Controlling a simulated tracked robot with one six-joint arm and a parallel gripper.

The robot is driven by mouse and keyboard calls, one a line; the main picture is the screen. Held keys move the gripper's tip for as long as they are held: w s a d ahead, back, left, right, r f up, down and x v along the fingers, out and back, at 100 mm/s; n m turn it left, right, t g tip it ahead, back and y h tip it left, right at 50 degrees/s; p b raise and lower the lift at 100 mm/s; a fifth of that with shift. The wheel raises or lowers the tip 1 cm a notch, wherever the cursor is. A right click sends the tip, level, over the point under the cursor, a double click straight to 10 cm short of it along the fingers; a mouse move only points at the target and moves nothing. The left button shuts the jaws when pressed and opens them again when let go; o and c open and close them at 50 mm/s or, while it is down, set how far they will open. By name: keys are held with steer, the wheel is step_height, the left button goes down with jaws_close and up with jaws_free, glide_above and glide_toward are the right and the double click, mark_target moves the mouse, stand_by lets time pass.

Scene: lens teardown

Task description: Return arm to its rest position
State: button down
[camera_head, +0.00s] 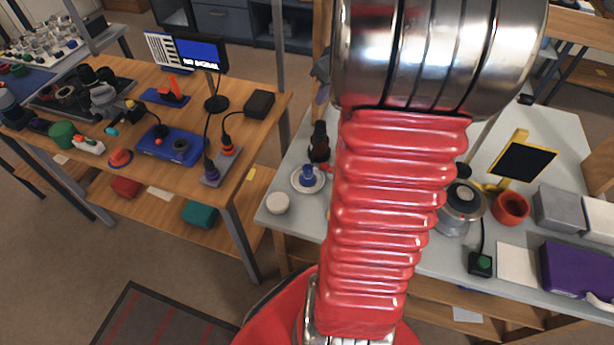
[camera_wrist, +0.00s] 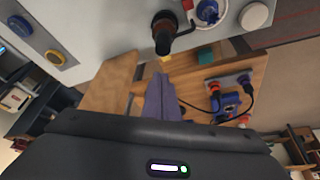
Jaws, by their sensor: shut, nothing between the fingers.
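My red bellowed arm with metal rings rises through the middle of the head view and fills much of it. A dark housing with a small lit indicator fills the bottom of the wrist view.
The wooden table (camera_head: 215,103) at left carries a monitor (camera_head: 201,53), a blue device (camera_head: 172,146) and tools. The grey table (camera_head: 275,232) at right holds a dark bottle (camera_head: 319,143), a white round lid (camera_head: 277,203) and a red-orange bowl (camera_head: 510,208). Floor lies between them.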

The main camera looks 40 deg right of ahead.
stand_by(0.8)
steer(key=s+a+r, duration=0.2)
steer(key=s+a, duration=0.1)
steer(key=a, duration=0.8)
steer(key=s+a+r, duration=0.2)
steer(key=s+a, duration=0.2)
steer(key=a, duration=0.8)
steer(key=s+a+r+t, duration=0.1)
steer(key=s+a+r, duration=0.2)
steer(key=a, duration=0.9)
steer(key=shift+s+n, duration=0.3)
steer(key=shift+s, duration=0.15)
steer(key=shift+a, duration=0.1)
